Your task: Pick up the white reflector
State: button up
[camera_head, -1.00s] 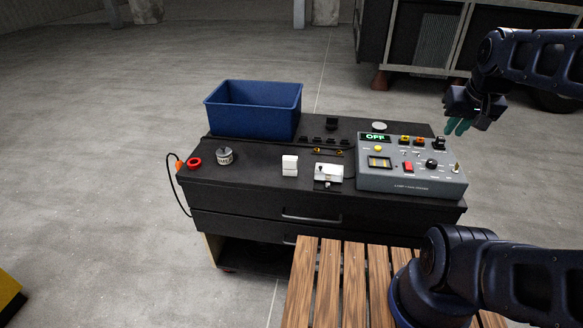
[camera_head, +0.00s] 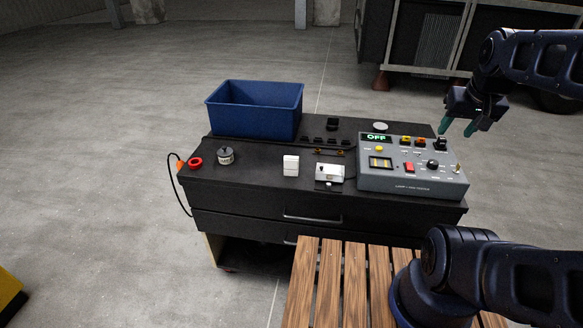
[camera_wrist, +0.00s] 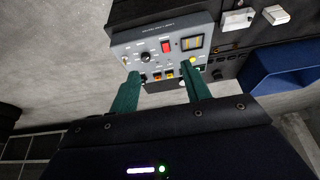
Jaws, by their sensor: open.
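A flat round white disc (camera_head: 380,126) lies on the black bench top behind the grey control box; it looks like the white reflector, though it is small here. A white block (camera_head: 290,165) and a white device (camera_head: 330,173) stand near the bench's front edge. My gripper (camera_head: 457,127) is open and empty, its teal fingers apart, in the air right of the disc and above the box's right end. In the wrist view my gripper (camera_wrist: 160,77) shows the control box beyond its fingers.
The grey control box (camera_head: 412,182) with an OFF display fills the bench's right end. A blue bin (camera_head: 255,118) stands at the back left. A red ring (camera_head: 195,162) and a round metal part (camera_head: 225,156) lie at the left. A slatted wooden surface (camera_head: 325,285) is in front.

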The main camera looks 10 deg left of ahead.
jog(key=w+a+n+g, duration=0.1)
jog(key=w+a+n, duration=0.5)
jog(key=w, duration=0.4)
jog(key=n+g, duration=0.4)
jog(key=n, duration=0.9)
send_over(291, 167)
jog(key=w, duration=0.2)
jog(key=f, duration=2.3)
jog(key=shift+s, duration=0.2)
jog(key=shift+a+f, duration=0.2)
jog(key=f, duration=1)
jog(key=shift+s+d+f, duration=0.15)
jog(key=shift+s+f, duration=0.05)
jog(key=shift+f, duration=0.1)
grip_shut()
